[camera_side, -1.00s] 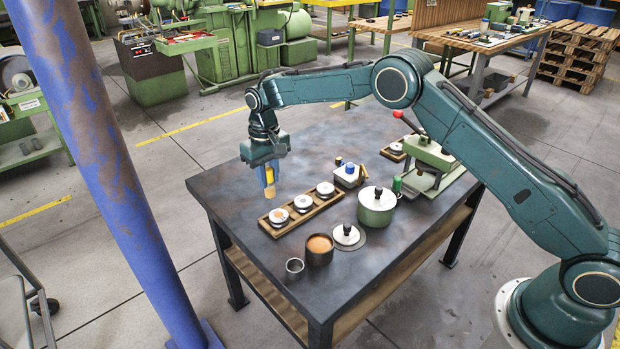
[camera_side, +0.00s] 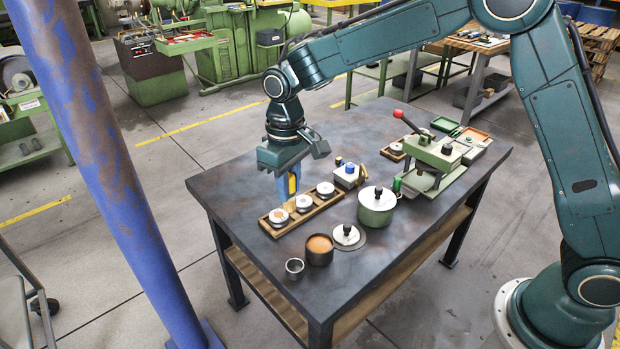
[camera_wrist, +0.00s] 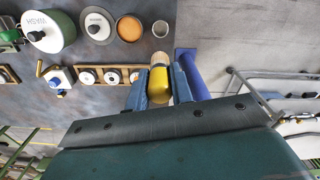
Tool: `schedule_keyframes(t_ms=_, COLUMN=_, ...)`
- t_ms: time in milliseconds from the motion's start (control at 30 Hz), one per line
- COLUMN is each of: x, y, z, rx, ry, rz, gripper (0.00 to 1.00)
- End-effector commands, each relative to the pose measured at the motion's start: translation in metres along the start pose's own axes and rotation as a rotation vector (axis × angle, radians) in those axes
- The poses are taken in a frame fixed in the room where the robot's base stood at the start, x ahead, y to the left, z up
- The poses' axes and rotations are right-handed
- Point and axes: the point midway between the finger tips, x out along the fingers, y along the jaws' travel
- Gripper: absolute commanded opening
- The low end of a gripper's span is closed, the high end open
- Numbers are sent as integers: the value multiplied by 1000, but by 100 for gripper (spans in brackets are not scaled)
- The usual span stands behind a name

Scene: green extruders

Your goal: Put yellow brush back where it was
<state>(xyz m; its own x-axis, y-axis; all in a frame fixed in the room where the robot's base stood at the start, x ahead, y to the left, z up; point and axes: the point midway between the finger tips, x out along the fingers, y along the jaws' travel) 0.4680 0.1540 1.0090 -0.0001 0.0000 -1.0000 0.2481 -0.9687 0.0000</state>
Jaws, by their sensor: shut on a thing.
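My gripper (camera_side: 290,186) points down over the far side of the wooden tray, its blue fingers shut on the yellow brush (camera_side: 293,184). In the side view only a strip of yellow shows between the fingers, and I cannot make out the bristles. In the wrist view, the yellow brush (camera_wrist: 158,86) sits between both fingers, with its pale tip (camera_wrist: 160,59) reaching past them. I cannot tell whether the brush touches anything below.
The wooden tray (camera_side: 270,229) holds three white round pieces. A brown cup (camera_side: 320,251), a small metal cup (camera_side: 294,268), a lidded green pot (camera_side: 377,208) and a block with a blue knob (camera_side: 346,177) stand nearby. A green press (camera_side: 436,155) stands at right. The table's left part is clear.

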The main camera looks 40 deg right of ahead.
Motion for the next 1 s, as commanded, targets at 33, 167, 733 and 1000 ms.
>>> schedule_keyframes(t_ms=33, x=-2, y=-2, z=3, rx=-5, ry=1, rz=0, gripper=0)
schedule_keyframes(t_ms=167, x=-3, y=-3, z=7, rx=-11, ry=1, rz=0, gripper=0)
schedule_keyframes(t_ms=733, x=50, y=-3, z=8, rx=-11, ry=-6, rz=0, gripper=0)
schedule_keyframes(t_ms=1000, x=102, y=-3, z=8, rx=-11, ry=-5, rz=0, gripper=0)
